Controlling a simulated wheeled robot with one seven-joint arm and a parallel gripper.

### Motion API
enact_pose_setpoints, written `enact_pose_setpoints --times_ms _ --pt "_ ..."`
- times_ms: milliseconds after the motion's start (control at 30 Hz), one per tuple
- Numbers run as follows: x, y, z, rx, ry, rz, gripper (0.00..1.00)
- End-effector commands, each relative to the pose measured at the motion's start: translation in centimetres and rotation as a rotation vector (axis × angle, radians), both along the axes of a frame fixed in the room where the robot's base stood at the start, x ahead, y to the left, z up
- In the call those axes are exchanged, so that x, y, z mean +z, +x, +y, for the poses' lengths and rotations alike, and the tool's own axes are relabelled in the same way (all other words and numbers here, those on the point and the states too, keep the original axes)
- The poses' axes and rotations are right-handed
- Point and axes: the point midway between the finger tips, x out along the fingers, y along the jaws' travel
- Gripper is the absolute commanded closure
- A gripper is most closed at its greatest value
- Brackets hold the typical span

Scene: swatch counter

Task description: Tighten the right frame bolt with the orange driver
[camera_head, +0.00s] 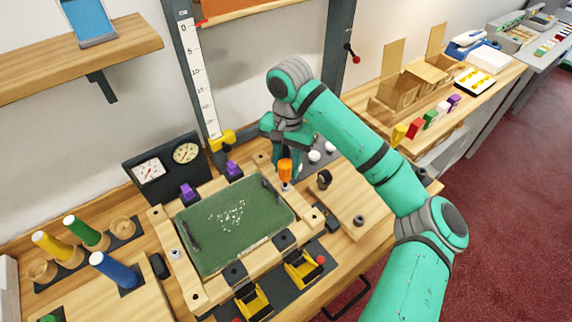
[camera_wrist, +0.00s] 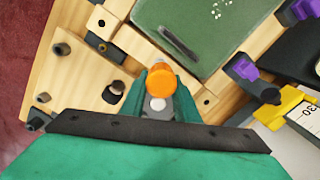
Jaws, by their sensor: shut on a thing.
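The orange driver (camera_head: 285,167) stands roughly upright at the right side of the wooden frame (camera_head: 202,298). My gripper (camera_head: 287,160) is shut on its handle. In the wrist view the orange handle (camera_wrist: 161,79) shows end-on between my two green fingers. The frame surrounds a green panel (camera_head: 230,222). A silvery bolt (camera_head: 175,253) shows on the frame's left side. The right bolt is not clearly visible; the driver and my fingers cover that area. I cannot tell whether the driver's tip touches the bolt.
Purple clamps (camera_head: 187,191) sit at the frame's back edge and yellow clamps (camera_head: 303,268) at its front. A black gauge box (camera_head: 150,172) stands behind. Yellow, green and blue cylinders (camera_head: 115,270) are at left. A wooden board (camera_head: 352,198) with dark knobs lies at right.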

Motion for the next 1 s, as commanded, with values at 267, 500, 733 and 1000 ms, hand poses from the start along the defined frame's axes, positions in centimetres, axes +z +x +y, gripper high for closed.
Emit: enact_pose_setpoints --times_ms 267,500,733,1000 --pt "-0.08 0.07 -0.13 -0.002 -0.003 -0.001 0.62" --pt "-0.02 0.07 -0.06 0.009 -0.001 -0.002 0.62" --pt "0.01 0.04 0.25 0.233 -0.002 -0.002 0.62" --pt "-0.03 -0.04 0.61 0.565 -0.001 -0.002 0.62"
